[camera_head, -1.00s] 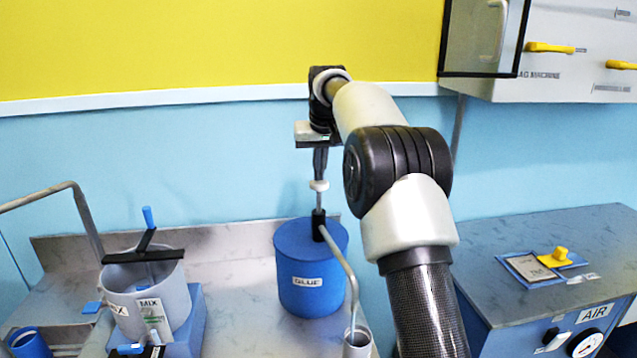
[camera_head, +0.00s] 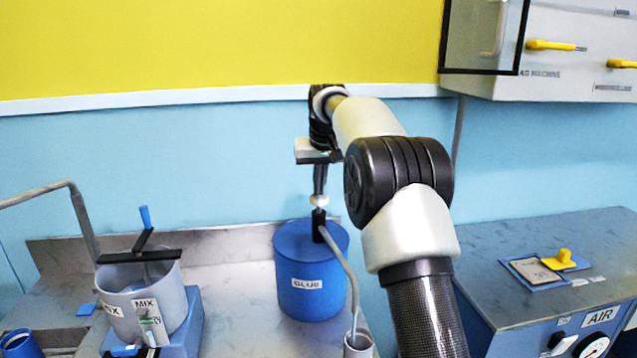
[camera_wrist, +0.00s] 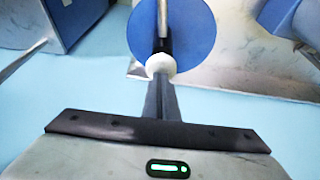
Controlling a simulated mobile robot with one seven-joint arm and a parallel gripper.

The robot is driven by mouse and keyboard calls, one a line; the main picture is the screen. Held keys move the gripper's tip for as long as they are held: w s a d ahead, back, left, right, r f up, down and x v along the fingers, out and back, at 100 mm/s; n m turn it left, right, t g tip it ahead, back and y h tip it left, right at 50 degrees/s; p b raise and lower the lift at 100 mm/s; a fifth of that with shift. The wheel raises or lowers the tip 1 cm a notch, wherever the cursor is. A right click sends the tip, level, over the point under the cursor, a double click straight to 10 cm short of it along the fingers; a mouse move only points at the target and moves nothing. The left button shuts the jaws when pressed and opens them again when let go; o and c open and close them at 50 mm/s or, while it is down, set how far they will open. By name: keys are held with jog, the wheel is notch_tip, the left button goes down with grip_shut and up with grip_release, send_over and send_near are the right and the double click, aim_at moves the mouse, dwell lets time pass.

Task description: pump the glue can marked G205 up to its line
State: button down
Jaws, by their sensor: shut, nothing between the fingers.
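A blue drum labelled GLUE (camera_head: 305,283) stands on the bench with a hand pump in its lid. The white pump knob (camera_head: 319,200) sits low, just above the black collar (camera_head: 318,222). My gripper (camera_head: 320,188) is shut and empty, its fingertips pointing down onto the knob. In the wrist view the fingertips (camera_wrist: 161,82) meet the white knob (camera_wrist: 159,64) above the blue lid (camera_wrist: 190,35). A grey spout pipe (camera_head: 345,270) bends down into a small grey can (camera_head: 358,346) at the bottom edge. The can's marking, line and glue level cannot be seen.
A grey MIX pot (camera_head: 145,295) with a black crossbar and blue handle stands at left on a blue base. A blue cup (camera_head: 18,343) is at the lower left corner. A grey-topped AIR cabinet (camera_head: 500,285) with a gauge is at right. Bench around the drum is clear.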

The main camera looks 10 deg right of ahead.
jog(key=shift+f, duration=0.75)
notch_tip(320, 180, up, 5)
jog(key=p, duration=0.4)
jog(key=shift+p, duration=0.4)
jog(key=shift+r+p, duration=0.6)
jog(key=shift+r, duration=0.55)
jog(key=shift+f+b, duration=2.15)
jog(key=shift+f, duration=1.4)
notch_tip(320, 180, up, 5)
jog(key=p, duration=0.5)
jog(key=shift+r, duration=0.1)
jog(key=shift+r+b, duration=0.35)
jog(key=shift+r, duration=0.6)
